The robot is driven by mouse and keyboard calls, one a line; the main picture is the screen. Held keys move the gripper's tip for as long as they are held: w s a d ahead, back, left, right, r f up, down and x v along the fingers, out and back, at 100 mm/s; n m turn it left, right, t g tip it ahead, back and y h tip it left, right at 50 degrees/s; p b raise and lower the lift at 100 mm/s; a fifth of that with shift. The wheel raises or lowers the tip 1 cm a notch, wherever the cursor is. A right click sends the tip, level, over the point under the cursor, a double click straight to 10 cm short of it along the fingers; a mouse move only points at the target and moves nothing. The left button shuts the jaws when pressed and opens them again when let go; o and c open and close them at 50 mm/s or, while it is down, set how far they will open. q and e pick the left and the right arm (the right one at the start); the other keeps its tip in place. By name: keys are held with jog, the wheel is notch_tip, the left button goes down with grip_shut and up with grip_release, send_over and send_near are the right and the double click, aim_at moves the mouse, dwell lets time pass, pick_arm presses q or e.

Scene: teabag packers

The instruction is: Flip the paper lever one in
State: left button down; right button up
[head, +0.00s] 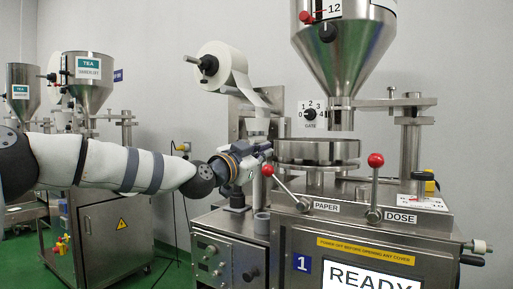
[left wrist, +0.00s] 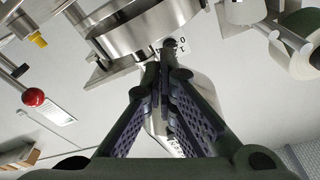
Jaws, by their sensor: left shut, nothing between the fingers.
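The paper lever is a metal rod with a red ball knob (head: 268,169), on the front machine above its PAPER label (head: 326,206). Its rod slants up and to the left from its pivot. My left gripper (head: 264,150) is shut and empty, just above and beside the red knob in the head view. I cannot tell whether it touches the knob. In the left wrist view the shut fingers (left wrist: 165,50) point toward the round steel pan, and a red knob (left wrist: 33,97) shows at the left, apart from the fingers. My right gripper is not in view.
The DOSE lever (head: 376,160) stands upright to the right. A round steel pan (head: 318,152) sits behind the levers under the hopper (head: 343,50). A paper roll (head: 222,66) is above my left gripper. A READY screen (head: 370,277) is on the machine's front.

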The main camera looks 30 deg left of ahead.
pick_arm(q)
jog(key=s, duration=0.3)
jog(key=shift+f, duration=0.3)
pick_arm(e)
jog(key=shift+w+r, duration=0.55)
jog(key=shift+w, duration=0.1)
